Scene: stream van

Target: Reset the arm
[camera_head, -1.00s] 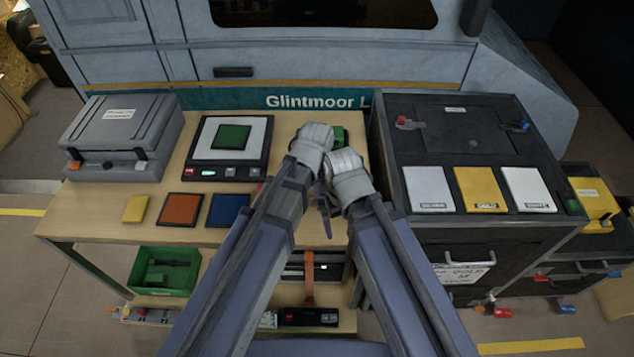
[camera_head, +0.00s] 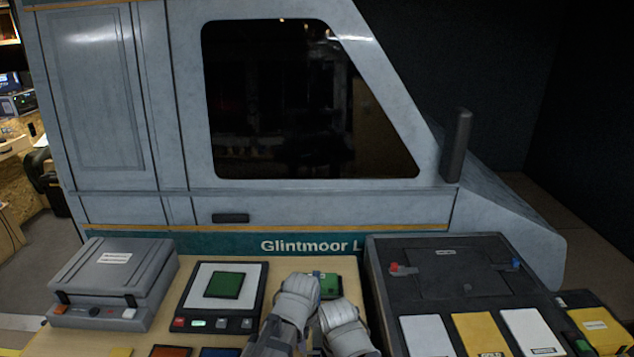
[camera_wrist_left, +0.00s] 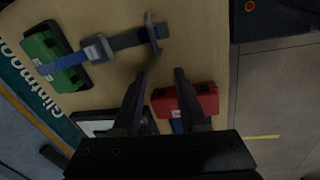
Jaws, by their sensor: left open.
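My left gripper (camera_wrist_left: 160,75) is open in the left wrist view, its two dark fingers apart above the wooden worktop with nothing between them. In the head view, the white wrist of my left arm (camera_head: 292,300) is near the picture's bottom middle, and its fingers are hidden. The white wrist of my right arm (camera_head: 345,330) is close beside it; its jaws cannot be made out. A green case (camera_wrist_left: 55,57) with a blue band and grey buckle across it lies on the worktop in the wrist view. A red case (camera_wrist_left: 190,100) lies close to the right finger.
A grey hard case (camera_head: 110,285) and a pad device with a green square (camera_head: 222,285) stand on the worktop (camera_head: 60,340). A black cabinet (camera_head: 450,270) with white and yellow cards is at right. The grey van wall (camera_head: 180,120) rises behind.

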